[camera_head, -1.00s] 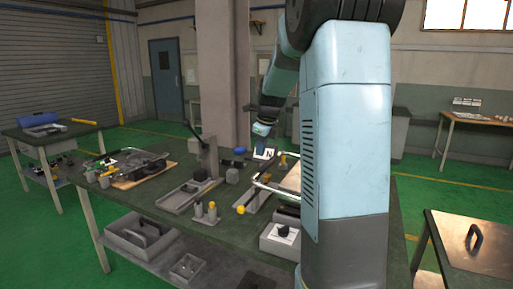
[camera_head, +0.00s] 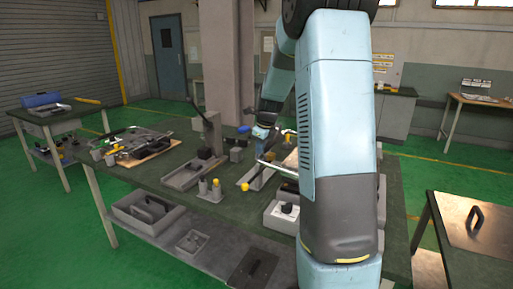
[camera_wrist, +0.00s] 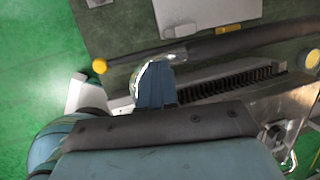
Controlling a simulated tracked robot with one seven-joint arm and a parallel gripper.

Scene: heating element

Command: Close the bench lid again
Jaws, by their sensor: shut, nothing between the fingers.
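A flat brownish metal panel (camera_head: 485,230) with a dark arched handle (camera_head: 475,219) lies on the bench at the right edge of the head view. It looks like a lid, but I cannot tell for certain that it is the bench lid. My gripper (camera_head: 264,143) is low over the back middle of the long green workbench, well left of that panel. It is shut and empty. In the wrist view its blue-grey end (camera_wrist: 155,88) is beside a dark bar (camera_wrist: 215,45) with yellow end caps. Contact cannot be told.
A lower shelf holds trays and a dark handled plate (camera_head: 252,268). Green floor is clear between the benches.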

